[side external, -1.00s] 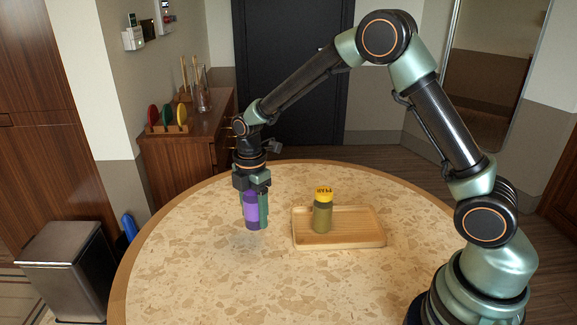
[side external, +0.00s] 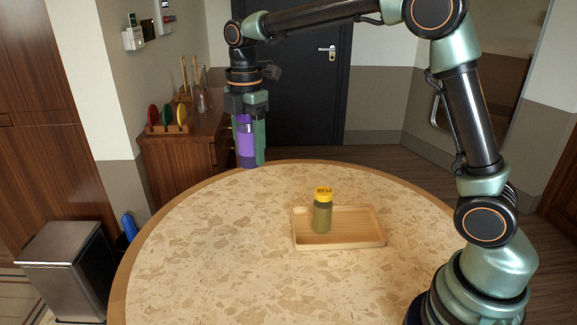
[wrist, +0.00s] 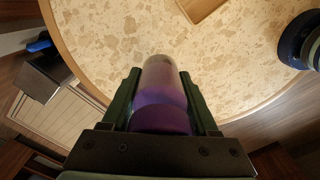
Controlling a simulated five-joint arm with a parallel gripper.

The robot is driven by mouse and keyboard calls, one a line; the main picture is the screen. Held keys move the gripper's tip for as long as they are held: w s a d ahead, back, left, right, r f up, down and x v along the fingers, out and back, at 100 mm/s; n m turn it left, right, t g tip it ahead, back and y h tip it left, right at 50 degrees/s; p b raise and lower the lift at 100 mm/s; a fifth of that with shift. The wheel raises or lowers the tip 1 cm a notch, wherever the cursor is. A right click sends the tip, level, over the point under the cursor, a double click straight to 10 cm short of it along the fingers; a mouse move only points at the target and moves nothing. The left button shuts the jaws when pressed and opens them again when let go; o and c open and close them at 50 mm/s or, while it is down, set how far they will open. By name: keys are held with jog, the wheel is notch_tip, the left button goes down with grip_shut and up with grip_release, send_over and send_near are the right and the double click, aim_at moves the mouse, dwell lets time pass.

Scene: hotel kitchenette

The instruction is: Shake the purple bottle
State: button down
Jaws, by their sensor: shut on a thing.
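The purple bottle (side external: 244,142) is held upright by my gripper (side external: 252,150), well above the table near its far left edge. In the wrist view the bottle (wrist: 160,98) sits between the two green fingers of my gripper (wrist: 160,95). Its purple part is close to the palm and its far end looks clear or pale. My gripper is shut on the bottle.
A wooden tray (side external: 370,235) lies on the round table (side external: 230,245) and holds an olive-green bottle with a yellow cap (side external: 322,212). The left part of the tabletop is bare. A wooden sideboard (side external: 180,160) stands behind on the left.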

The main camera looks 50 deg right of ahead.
aim_at(247, 120)
notch_tip(247, 120, up, 5)
jog(key=shift+w+f, duration=0.1)
jog(key=shift+w, duration=0.05)
jog(key=shift+r, duration=0.3)
notch_tip(247, 120, down, 5)
jog(key=shift+r, duration=0.1)
notch_tip(247, 120, up, 4)
jog(key=shift+r, duration=0.5)
jog(key=shift+f, duration=2.55)
